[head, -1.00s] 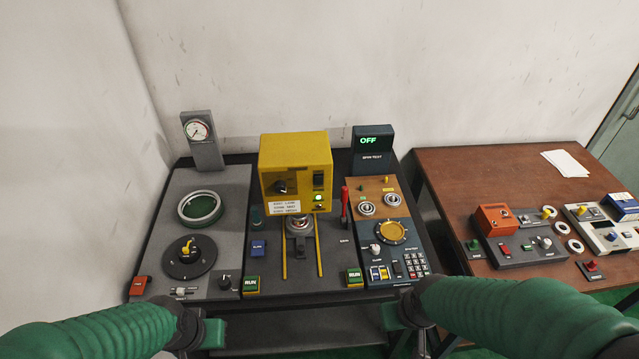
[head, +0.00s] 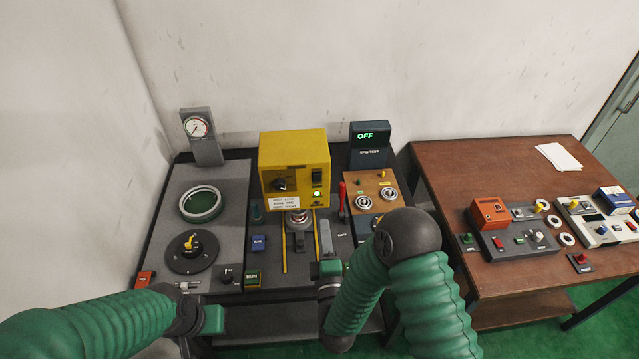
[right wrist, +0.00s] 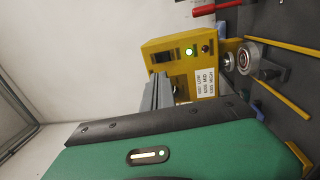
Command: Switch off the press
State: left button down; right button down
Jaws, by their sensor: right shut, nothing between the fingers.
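The yellow press (head: 294,150) stands at the back middle of the console. Its front has a dark rocker switch (head: 316,176), a lit green lamp (head: 317,196), a black knob (head: 280,186) and a white label. The press also shows sideways in the right wrist view (right wrist: 160,45), with its rocker (right wrist: 165,53) and lit lamp (right wrist: 189,52). My right gripper (head: 325,226) is shut and empty, in front of the press and apart from it in the head view. Its grey fingers (right wrist: 160,82) overlap the press's edge in the wrist view. My left gripper (head: 213,320) is at the lower left; its fingers are not clear.
A red-handled lever (head: 342,200) stands right of the press. A dark display reading OFF (head: 371,137) is behind it. A dial panel with a gauge (head: 197,127) is at left. My right arm hides the right panel's front. A brown table (head: 470,165) with devices stands at right.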

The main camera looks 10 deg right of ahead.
jog(key=shift+r, duration=0.15)
jog(key=p, duration=0.4)
send_near(319, 177)
jog(key=w, duration=0.4)
jog(key=w+r, duration=0.1)
jog(key=w, duration=0.1)
jog(key=shift+w, duration=0.45)
